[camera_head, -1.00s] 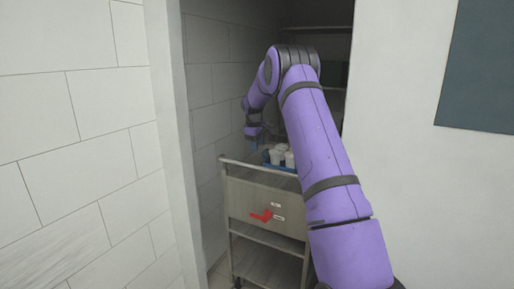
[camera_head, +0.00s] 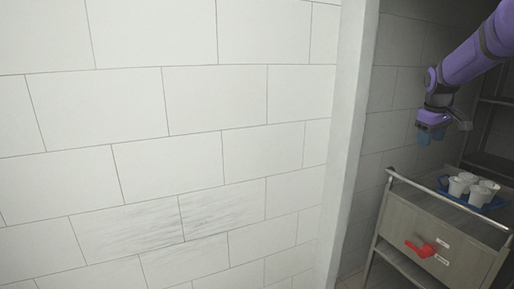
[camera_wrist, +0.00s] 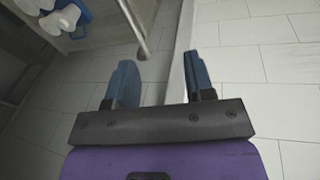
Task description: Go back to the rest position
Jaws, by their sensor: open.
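My gripper (camera_head: 431,136) hangs at the upper right of the head view, in the air above and left of the cart. The wrist view shows its two blue fingers (camera_wrist: 160,85) spread apart with nothing between them. My purple arm reaches in from the right edge. White cups (camera_head: 466,184) stand together on a blue tray (camera_head: 497,203) on top of the cart. They also show at the top left of the wrist view (camera_wrist: 62,18), apart from my fingers.
A white tiled wall (camera_head: 170,130) fills the left. Dark shelves (camera_head: 495,125) stand behind.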

